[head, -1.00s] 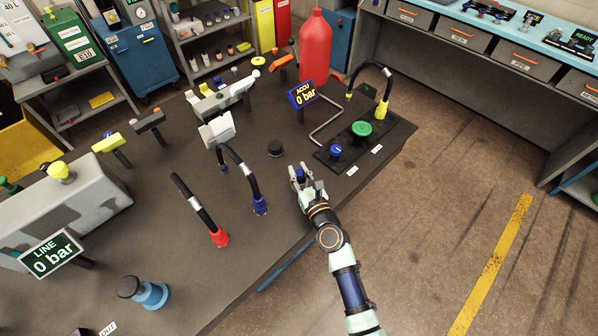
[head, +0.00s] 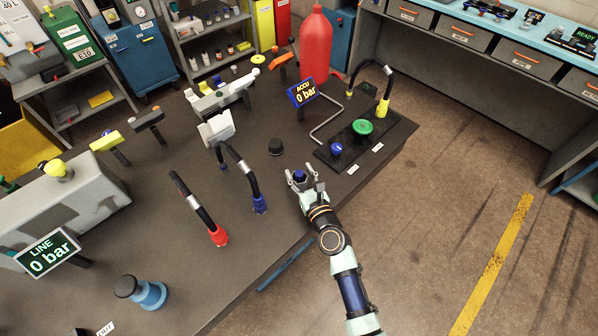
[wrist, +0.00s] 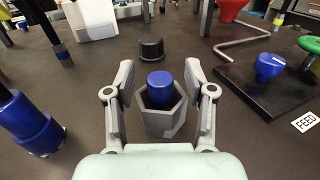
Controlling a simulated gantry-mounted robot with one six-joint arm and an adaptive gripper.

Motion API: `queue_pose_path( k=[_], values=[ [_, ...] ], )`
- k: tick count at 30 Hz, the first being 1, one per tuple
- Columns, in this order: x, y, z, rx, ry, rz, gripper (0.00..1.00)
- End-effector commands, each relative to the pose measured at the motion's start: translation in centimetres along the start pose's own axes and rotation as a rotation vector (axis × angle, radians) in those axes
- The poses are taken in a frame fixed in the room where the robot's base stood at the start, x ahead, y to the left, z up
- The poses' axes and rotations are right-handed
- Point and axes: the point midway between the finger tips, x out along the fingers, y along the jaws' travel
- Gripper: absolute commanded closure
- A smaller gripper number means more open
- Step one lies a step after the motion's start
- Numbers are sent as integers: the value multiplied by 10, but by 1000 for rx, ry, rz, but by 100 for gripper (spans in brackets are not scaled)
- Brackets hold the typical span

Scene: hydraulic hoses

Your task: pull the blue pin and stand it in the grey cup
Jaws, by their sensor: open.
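The blue pin (wrist: 160,88) stands upright inside the grey hexagonal cup (wrist: 163,122) in the wrist view, with its top above the rim. In the head view the blue pin (head: 299,175) shows small between my fingers; the cup is hard to tell from the gripper there. My gripper (head: 303,178) is open, low over the table near its front edge. In the wrist view my gripper (wrist: 158,78) has one finger on each side of the cup and pin, with visible gaps to the pin. The lower part of the pin is hidden inside the cup.
A black cap (head: 275,147) stands just beyond the cup. The black panel (head: 388,139) with a blue knob (head: 336,149) and green handwheel (head: 362,127) lies to the right. A blue-ended hose (head: 259,204) and a red-ended hose (head: 218,236) stand to the left.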

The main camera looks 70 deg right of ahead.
Motion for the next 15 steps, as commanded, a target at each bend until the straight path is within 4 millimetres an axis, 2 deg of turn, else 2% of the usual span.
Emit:
queue_pose_path(
  k=[9, 15],
  values=[
    [-75, 0, -2, 2, 4, -1, 46],
    [-107, 0, -1, 1, 2, -1, 46]
  ],
)
